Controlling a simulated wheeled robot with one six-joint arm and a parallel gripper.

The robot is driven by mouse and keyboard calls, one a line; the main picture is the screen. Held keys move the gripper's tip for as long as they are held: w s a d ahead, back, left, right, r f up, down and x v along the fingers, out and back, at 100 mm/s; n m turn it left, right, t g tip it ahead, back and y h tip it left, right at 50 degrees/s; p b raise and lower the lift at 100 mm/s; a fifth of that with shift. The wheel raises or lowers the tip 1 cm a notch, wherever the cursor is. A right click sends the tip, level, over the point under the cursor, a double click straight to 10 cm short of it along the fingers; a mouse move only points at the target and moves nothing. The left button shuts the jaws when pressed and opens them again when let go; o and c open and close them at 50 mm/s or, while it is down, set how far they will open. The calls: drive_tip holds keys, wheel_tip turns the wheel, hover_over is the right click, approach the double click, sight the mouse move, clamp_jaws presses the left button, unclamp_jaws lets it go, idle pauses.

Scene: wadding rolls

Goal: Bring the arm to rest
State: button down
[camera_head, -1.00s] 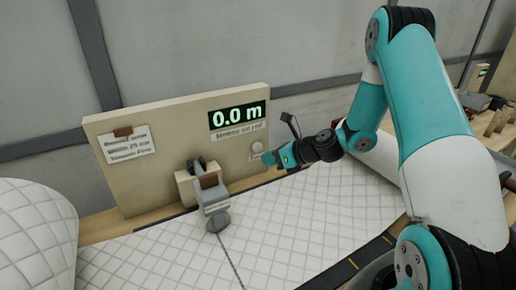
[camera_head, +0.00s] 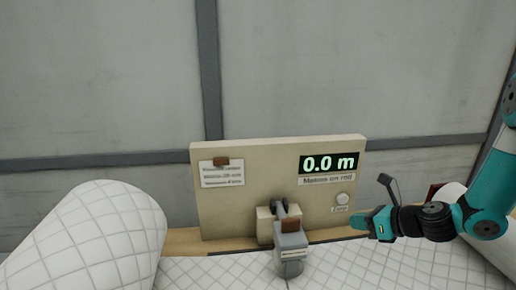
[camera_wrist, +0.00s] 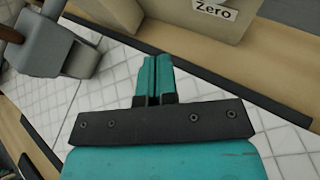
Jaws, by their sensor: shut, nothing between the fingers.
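My gripper (camera_head: 364,223) is at the right in the head view, in front of the panel's lower right, near the round Zero button (camera_head: 342,199). In the wrist view my gripper (camera_wrist: 154,62) shows its two teal fingers side by side, closed together with nothing between them. Below it lies white quilted wadding (camera_wrist: 255,110). The gripper appears apart from the panel and the wadding. My arm's upper links run out of the head view at the right edge.
A beige panel (camera_head: 270,170) carries a display (camera_head: 330,164) reading 0.0 m and a paper note (camera_head: 221,175). A grey clamp-like device (camera_head: 291,248) stands before it. A wadding roll (camera_head: 90,240) is at the left. A grey wall (camera_head: 270,70) stands behind.

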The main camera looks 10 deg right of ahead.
drive_tip(key=s+a+r+n+g+y, duration=0.1)
drive_tip(key=s+a+r+n+g, duration=0.3)
drive_tip(key=a+n, duration=0.4)
drive_tip(key=s+a+r+n+g, duration=0.2)
drive_tip(key=s+a+r+n, duration=0.3)
drive_tip(key=n, duration=0.4)
drive_tip(key=s+a+r+n+g+h, duration=0.1)
drive_tip(key=s+r+n, duration=0.3)
drive_tip(key=s+n, duration=0.4)
drive_tip(key=s+a+r+n+g+h, duration=0.2)
drive_tip(key=s+a+r+n+h, duration=0.1)
drive_tip(key=s+n, duration=0.6)
drive_tip(key=a+r+n, duration=0.1)
drive_tip(key=n, duration=0.2)
drive_tip(key=shift+s+a+r, duration=0.15)
drive_tip(key=shift+s+r, duration=0.05)
drive_tip(key=shift+a, duration=0.1)
